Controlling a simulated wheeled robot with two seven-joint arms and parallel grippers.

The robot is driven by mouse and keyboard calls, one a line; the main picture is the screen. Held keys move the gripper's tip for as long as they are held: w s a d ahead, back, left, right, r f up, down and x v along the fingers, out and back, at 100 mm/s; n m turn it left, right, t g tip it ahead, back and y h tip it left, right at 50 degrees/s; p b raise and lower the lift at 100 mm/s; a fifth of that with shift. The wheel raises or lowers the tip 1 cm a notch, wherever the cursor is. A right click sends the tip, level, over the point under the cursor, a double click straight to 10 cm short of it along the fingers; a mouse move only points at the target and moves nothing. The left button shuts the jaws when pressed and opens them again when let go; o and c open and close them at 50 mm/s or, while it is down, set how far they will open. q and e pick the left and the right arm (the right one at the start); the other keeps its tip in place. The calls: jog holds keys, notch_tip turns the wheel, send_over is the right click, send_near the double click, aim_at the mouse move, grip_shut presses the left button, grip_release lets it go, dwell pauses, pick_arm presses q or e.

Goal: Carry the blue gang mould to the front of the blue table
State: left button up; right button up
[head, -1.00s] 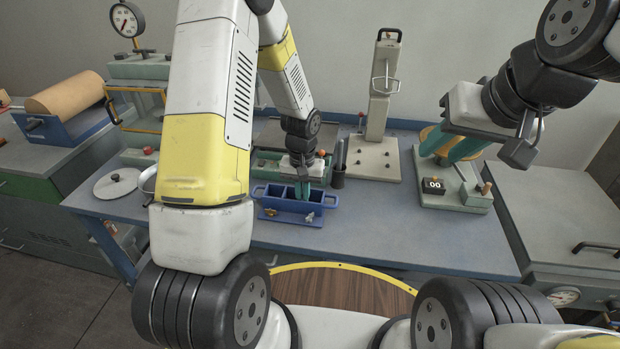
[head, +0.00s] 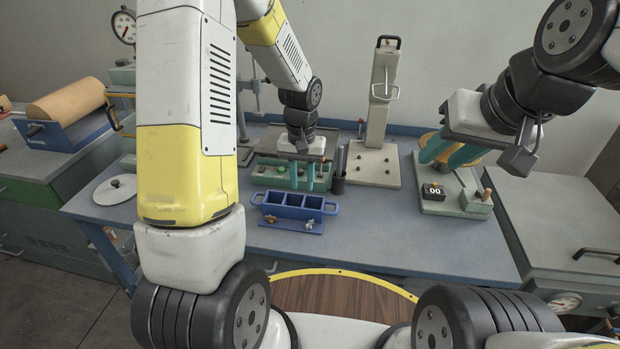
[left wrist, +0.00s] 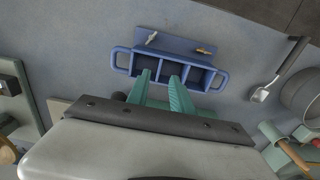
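The blue gang mould (head: 293,200) sits on the blue table (head: 390,235), left of centre. It has several open compartments, a loop handle at each end and a front plate with small metal fittings. In the left wrist view the mould (left wrist: 181,68) lies just beyond my fingertips. My left gripper (head: 302,187) is open and empty above the mould's back side; its fingers (left wrist: 162,77) are spread apart and partly cover the mould's near edge in the wrist view. My right gripper (head: 441,162) is open and empty, over the right part of the table.
A green tray (head: 262,176) stands behind the mould, with a dark cylinder (head: 338,185) to its right. A tall press (head: 372,163) and a counter block (head: 434,192) stand further right. A white lid (head: 115,189) lies at left.

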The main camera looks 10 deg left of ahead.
pick_arm(q)
jog(key=s+a+r+t+h, duration=0.1)
jog(key=s+r, duration=0.2)
jog(key=r, duration=0.5)
jog(key=s+a+r+t, duration=0.1)
jog(key=s+r+t, duration=0.15)
jog(key=r, duration=0.55)
jog(key=s+r+t, duration=0.1)
jog(key=s+r, duration=0.2)
jog(key=s, duration=0.3)
jog(key=s+r+t+h, duration=0.1)
jog(key=s+r, duration=0.3)
jog(key=s, duration=0.3)
jog(key=shift+a+r+t, duration=0.2)
jog(key=shift+t, duration=0.15)
jog(key=shift+s, duration=0.1)
